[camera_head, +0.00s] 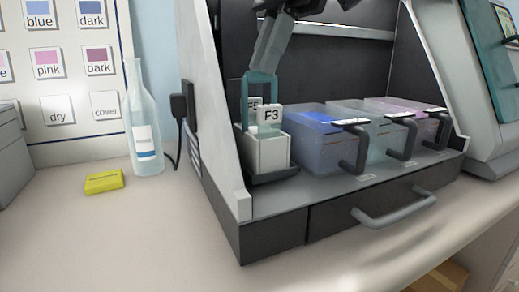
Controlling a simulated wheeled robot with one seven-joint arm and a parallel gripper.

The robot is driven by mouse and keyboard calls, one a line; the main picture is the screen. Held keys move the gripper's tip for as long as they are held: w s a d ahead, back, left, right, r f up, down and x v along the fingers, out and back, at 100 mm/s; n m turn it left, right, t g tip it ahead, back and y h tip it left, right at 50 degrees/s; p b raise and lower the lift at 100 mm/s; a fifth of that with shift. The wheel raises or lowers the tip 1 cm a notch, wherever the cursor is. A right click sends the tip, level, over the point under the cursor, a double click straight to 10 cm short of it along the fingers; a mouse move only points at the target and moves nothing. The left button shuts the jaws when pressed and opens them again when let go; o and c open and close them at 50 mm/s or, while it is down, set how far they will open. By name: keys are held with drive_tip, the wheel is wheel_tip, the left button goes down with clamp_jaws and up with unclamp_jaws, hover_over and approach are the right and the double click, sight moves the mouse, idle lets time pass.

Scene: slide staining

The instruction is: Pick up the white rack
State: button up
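The white rack (267,151) is a small white box with upright tags, the front one reading "F3". It stands upright in a dark holder (273,176) at the left end of the staining station. My gripper (260,104) comes down from above, with its teal fingers on either side of the rack's upper part. The left finger reaches down beside the rack's left edge, and the right finger's lower end is hidden behind the front tag. I cannot tell whether the fingers touch the rack.
Lidded baths with blue (318,133), clear (375,130) and pink (407,108) contents stand close to the right, with black handles. The station's slanted side wall (214,125) is close on the left. A bottle (145,125) and yellow block (104,181) stand on the open counter.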

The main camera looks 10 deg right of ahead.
sight(257, 79)
drive_tip(key=b+x, duration=0.2)
drive_tip(key=x, duration=0.3)
drive_tip(key=shift+s+d+f, duration=0.1)
drive_tip(key=shift+s+f, duration=0.05)
drive_tip(key=shift+f, duration=0.05)
clamp_jaws()
drive_tip(key=shift+r, duration=0.15)
drive_tip(key=shift+s+r+p, duration=0.2)
drive_tip(key=shift+r+p, duration=0.25)
drive_tip(key=shift+r, duration=0.15)
wheel_tip(257, 79, up, 6)
drive_tip(key=shift+f+p, duration=0.2)
drive_tip(key=shift+p, duration=0.8)
drive_tip(key=s+d+b, duration=0.2)
drive_tip(key=s+b, duration=0.3)
drive_tip(key=s, duration=0.4)
drive_tip(key=s+d+b, duration=0.2)
drive_tip(key=s+b, duration=0.4)
drive_tip(key=s, duration=0.4)
